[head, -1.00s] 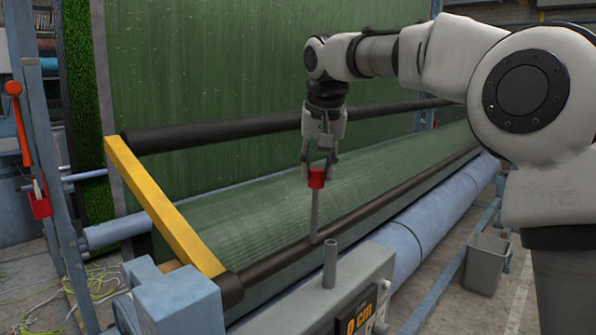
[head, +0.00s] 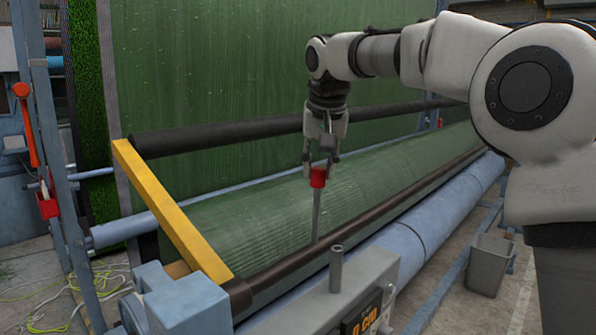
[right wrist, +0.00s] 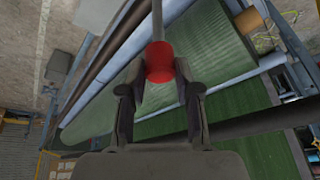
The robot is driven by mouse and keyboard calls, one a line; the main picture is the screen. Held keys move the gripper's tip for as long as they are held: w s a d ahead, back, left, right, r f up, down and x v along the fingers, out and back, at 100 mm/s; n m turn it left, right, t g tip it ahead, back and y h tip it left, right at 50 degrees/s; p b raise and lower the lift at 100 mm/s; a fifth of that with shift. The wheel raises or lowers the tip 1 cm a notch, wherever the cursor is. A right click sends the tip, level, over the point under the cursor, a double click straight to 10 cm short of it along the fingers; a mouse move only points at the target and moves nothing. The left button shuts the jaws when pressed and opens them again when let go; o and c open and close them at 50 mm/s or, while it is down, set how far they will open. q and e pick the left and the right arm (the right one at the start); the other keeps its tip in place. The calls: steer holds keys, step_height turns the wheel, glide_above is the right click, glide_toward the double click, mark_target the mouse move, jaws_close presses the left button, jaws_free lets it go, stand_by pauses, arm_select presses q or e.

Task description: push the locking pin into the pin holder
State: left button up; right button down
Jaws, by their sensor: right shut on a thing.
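The locking pin has a red head (head: 318,177) and a thin grey shaft (head: 316,215) that hangs roughly upright. My right gripper (head: 320,162) is shut on the red head from above. The red head also shows between the fingers in the right wrist view (right wrist: 160,62), with the shaft running up out of the picture. The pin holder (head: 336,268) is a short upright grey tube on top of a grey box with an orange display. The pin's lower end appears above and a little left of the holder, apart from it. My left gripper is not in view.
A yellow bar (head: 175,215) and a dark roller (head: 370,213) run beside the green turf roll (head: 270,215). A blue roller (head: 440,215) lies in front. A grey bin (head: 489,265) stands on the floor at right. A red-handled tool (head: 27,125) hangs at left.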

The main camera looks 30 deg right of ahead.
steer(key=shift+s+d, duration=0.2)
steer(key=shift+m+h, duration=0.3)
steer(key=shift+m, duration=0.2)
steer(key=s+d+b, duration=0.1)
steer(key=s, duration=0.1)
steer(key=s+d+b, duration=0.1)
steer(key=shift+s+d, duration=0.35)
steer(key=shift+d, duration=0.05)
steer(key=shift+w+a+r, duration=0.1)
steer(key=shift+a, duration=0.3)
steer(key=shift+a, duration=0.1)
stand_by(0.3)
stand_by(0.5)
